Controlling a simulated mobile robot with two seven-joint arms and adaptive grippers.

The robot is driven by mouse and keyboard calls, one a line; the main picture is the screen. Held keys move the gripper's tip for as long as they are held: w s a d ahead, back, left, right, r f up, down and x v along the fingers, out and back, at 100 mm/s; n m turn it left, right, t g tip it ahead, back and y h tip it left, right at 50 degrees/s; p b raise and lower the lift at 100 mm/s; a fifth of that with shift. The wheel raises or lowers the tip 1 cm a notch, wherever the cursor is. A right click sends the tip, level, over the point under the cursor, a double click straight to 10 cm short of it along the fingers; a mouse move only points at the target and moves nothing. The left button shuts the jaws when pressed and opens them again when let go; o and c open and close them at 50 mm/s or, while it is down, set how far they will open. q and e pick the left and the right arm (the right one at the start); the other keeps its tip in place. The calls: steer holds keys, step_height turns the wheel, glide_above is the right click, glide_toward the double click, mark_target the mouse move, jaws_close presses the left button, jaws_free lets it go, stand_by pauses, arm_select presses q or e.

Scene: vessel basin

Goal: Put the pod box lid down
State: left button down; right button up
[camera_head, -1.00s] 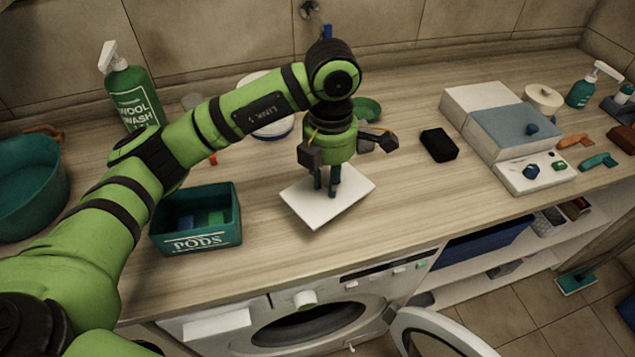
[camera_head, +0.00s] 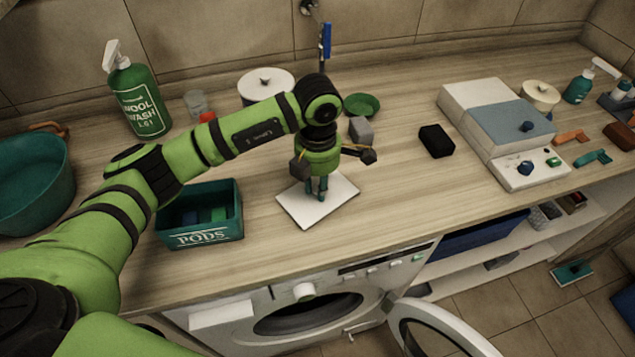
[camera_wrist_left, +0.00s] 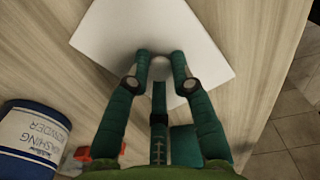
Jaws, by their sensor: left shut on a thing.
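The pod box lid (camera_head: 308,213) is a flat white plate over the wooden counter, right of the pod box. My left gripper (camera_head: 317,192) points down and is shut on the lid's small knob. The left wrist view shows the lid (camera_wrist_left: 205,45) and the fingertips (camera_wrist_left: 160,68) around the round knob. The lid looks level and close to the counter; I cannot tell whether it touches. The open teal pod box (camera_head: 203,238), marked PODS, has green and blue pods inside. My right gripper is out of view.
A green wool wash bottle (camera_head: 138,100) and a white lidded tub (camera_head: 266,82) stand behind my arm. A grey block (camera_head: 361,130), green bowl (camera_head: 362,104) and black block (camera_head: 436,140) lie right. The washer door (camera_head: 440,325) hangs open below the counter's front edge.

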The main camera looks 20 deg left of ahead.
mark_target(317, 189)
arm_select(q)
steer(key=c, duration=1.1)
jaws_free()
steer(key=shift+o, duration=0.2)
steer(key=shift+r+p, duration=0.3)
steer(key=shift+p, duration=0.15)
step_height(317, 189, up, 12)
steer(key=b, duration=0.3)
steer(key=shift+f+b, duration=0.15)
steer(key=shift+b, duration=0.25)
